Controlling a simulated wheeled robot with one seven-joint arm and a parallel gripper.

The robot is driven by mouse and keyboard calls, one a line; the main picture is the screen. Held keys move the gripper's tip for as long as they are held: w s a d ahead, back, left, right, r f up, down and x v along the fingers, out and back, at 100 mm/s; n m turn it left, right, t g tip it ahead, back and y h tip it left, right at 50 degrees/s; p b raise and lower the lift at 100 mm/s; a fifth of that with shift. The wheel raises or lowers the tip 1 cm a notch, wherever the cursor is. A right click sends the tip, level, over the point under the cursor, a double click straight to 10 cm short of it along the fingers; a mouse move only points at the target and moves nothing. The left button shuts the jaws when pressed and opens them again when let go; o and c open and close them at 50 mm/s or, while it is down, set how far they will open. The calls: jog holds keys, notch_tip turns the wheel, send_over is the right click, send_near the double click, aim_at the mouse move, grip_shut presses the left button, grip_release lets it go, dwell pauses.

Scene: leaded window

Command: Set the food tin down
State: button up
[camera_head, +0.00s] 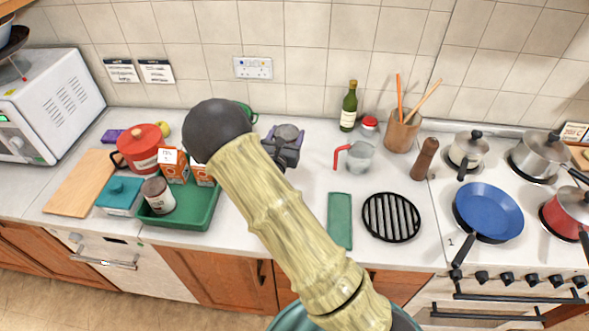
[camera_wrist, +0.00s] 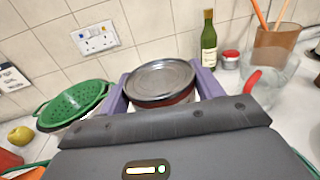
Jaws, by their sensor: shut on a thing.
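The food tin (camera_wrist: 160,80) has a round grey metal lid and a dark red band on its side. In the wrist view it sits between the two purple fingers of my gripper (camera_wrist: 163,88), which is shut on it. In the head view the tin's grey top (camera_head: 287,132) shows at my gripper (camera_head: 284,147), right of my arm, over the back middle of the worktop (camera_head: 307,180). The tin's underside is hidden, so I cannot tell whether it touches the worktop.
A green colander (camera_wrist: 75,103) is left of the tin. A wine bottle (camera_head: 349,106), a red-lidded jar (camera_head: 369,126) and a measuring jug (camera_head: 358,157) stand to the right. Bare worktop lies between tin and jug.

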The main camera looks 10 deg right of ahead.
jog(key=f, duration=0.2)
jog(key=f+p, duration=0.1)
jog(key=f, duration=0.2)
jog(key=shift+w+d+f, duration=0.1)
jog(key=shift+w+d, duration=0.05)
jog(key=shift+w, duration=0.05)
jog(key=shift+s+f, duration=0.1)
jog(key=shift+f, duration=0.1)
jog(key=shift+a, duration=0.2)
jog(key=shift+f, duration=0.1)
jog(key=shift+d+f+p, duration=0.1)
jog(key=shift+f+p, duration=0.7)
jog(key=shift+f, duration=1.2)
